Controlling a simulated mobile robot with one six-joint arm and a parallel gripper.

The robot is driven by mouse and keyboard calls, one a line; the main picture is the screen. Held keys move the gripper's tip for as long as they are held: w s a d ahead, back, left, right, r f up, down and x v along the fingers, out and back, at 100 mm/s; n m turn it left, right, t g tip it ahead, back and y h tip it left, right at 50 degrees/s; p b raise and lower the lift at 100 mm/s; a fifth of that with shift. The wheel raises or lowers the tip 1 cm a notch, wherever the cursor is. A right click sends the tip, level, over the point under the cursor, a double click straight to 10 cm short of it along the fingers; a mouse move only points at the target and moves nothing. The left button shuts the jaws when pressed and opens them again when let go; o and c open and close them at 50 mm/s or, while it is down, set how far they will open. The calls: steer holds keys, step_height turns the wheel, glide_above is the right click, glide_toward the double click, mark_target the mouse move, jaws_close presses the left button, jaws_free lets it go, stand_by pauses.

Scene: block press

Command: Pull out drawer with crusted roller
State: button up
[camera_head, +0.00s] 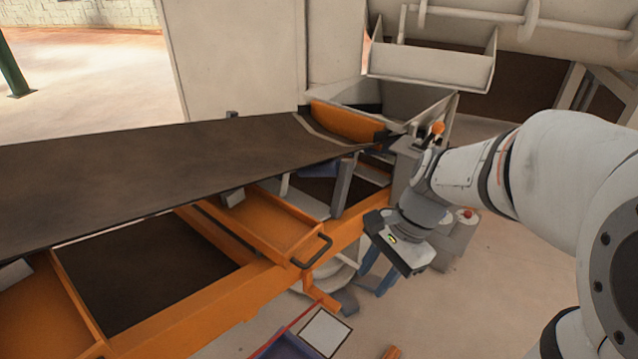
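An orange drawer (268,222), shallow like a tray, sits in the orange frame under the dark conveyor belt. Its dark bar handle (313,253) is on the front edge, facing down and right in the picture. No crusted roller can be made out; the belt hides the drawer's far part. My gripper (376,272) is to the right of the handle and apart from it. Its two blue-grey fingers point down and to the left with a gap between them, and nothing shows in the gap.
The wide conveyor belt (150,170) runs over the drawer. The orange frame rail (215,300) passes along the front. A grey box with a red button (466,213) stands behind my gripper. A blue bin (285,346) is on the floor below; open floor lies right of it.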

steer(key=w+a+f+m+g+y+b, duration=0.1)
steer(key=w+a+f+m+y+b, duration=0.2)
steer(key=m, duration=0.4)
steer(key=m+t+y+b, duration=0.25)
steer(key=m+y, duration=0.65)
steer(key=m, duration=0.9)
glide_toward(319, 254)
steer(key=a+f, duration=0.1)
steer(key=a, duration=0.2)
steer(key=shift+g, duration=0.35)
steer(key=a, duration=0.4)
steer(key=a+f, duration=0.1)
steer(key=a, duration=0.2)
steer(key=shift+c, duration=0.4)
steer(key=shift+s, duration=0.1)
jaws_close()
